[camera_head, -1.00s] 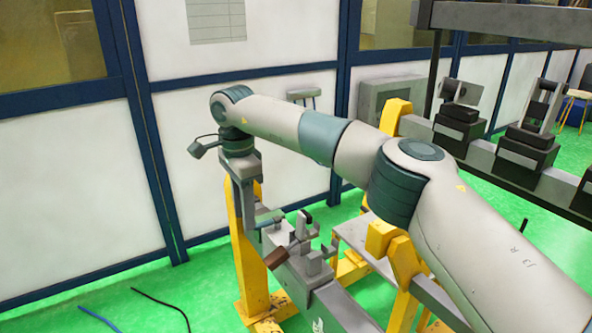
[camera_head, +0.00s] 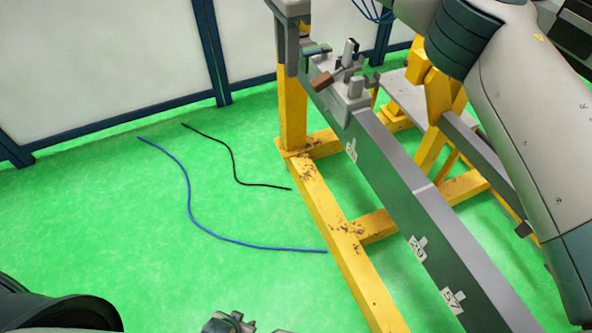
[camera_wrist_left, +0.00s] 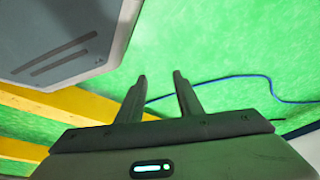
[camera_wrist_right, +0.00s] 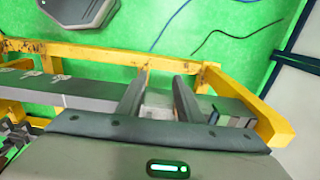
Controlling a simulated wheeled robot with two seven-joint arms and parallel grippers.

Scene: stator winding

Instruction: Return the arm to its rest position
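My left gripper (camera_wrist_left: 159,75) is open in the left wrist view, with nothing between its two fingers. It hangs over green floor near a yellow frame. My right gripper (camera_wrist_right: 158,79) is open and empty in the right wrist view. Its fingertips appear in front of the grey rail (camera_wrist_right: 90,92); contact cannot be told. In the head view my right arm (camera_head: 520,110) reaches in along the right side, and its far part runs out at the top. I cannot make out either gripper's fingers there.
The labelled grey rail (camera_head: 400,185), on a yellow frame (camera_head: 335,225), carries a clamp fixture (camera_head: 350,80). It also shows in the right wrist view (camera_wrist_right: 230,118). A blue cable (camera_head: 195,215) and a black cable (camera_head: 233,165) lie on open floor. White wall panels (camera_head: 90,65) stand behind.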

